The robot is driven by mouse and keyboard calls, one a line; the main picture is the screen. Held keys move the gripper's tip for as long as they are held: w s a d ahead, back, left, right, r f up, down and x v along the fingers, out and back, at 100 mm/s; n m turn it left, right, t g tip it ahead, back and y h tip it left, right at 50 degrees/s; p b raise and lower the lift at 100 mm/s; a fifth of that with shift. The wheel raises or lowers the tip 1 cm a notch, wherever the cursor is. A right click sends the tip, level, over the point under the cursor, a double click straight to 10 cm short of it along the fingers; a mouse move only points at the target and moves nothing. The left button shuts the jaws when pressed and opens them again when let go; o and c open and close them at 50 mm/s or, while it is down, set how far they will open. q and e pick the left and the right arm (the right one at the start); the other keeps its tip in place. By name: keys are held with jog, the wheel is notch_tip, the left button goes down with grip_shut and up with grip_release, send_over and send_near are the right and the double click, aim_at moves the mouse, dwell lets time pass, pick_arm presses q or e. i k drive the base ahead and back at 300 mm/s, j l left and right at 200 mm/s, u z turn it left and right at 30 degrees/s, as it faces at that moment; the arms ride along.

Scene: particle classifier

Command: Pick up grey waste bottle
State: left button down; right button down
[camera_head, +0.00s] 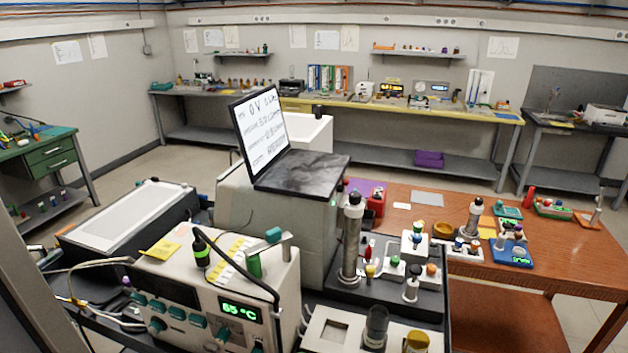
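A dark grey bottle-like cylinder (376,326) stands upright at the bottom edge, on a white holder (322,337). It looks like the grey waste bottle, but I see no label to confirm that. A yellow-topped bottle (416,342) stands just right of it, cut off by the frame. Neither of my grippers is in view, and nothing visible touches the grey bottle.
A heater box (282,296) reading 65 °C stands left of the holder, with a cable above it. A tall metal cylinder (351,245) rises behind on a black tray (335,283). A brown table (560,275) with small vials lies to the right.

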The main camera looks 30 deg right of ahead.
aim_at(377, 323)
jog(key=z, duration=1.35)
